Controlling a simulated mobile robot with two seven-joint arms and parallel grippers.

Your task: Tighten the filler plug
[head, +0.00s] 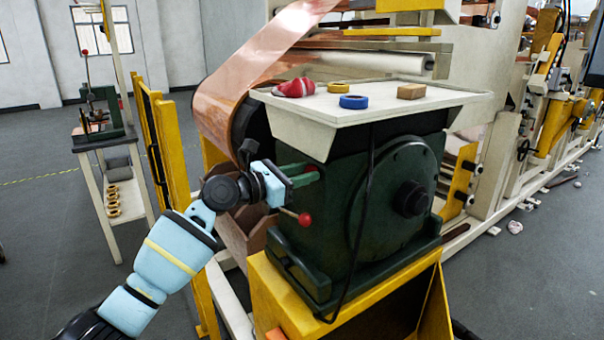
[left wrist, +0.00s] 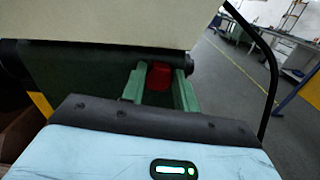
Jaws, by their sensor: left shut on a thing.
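My left gripper (head: 304,174) reaches in from the left against the side of the dark green gearbox housing (head: 345,185). In the left wrist view its two green fingers (left wrist: 160,85) are shut on a red block-like piece, which I take to be the filler plug (left wrist: 159,76). My right gripper is in neither view.
A lever with a red ball (head: 304,219) sticks out just below my left gripper. A cream tray (head: 430,103) overhangs the housing, holding a red cloth-like item (head: 295,88), blue tape (head: 353,102), yellow tape (head: 339,87) and a tan block (head: 411,91). A black cable hangs down the housing.

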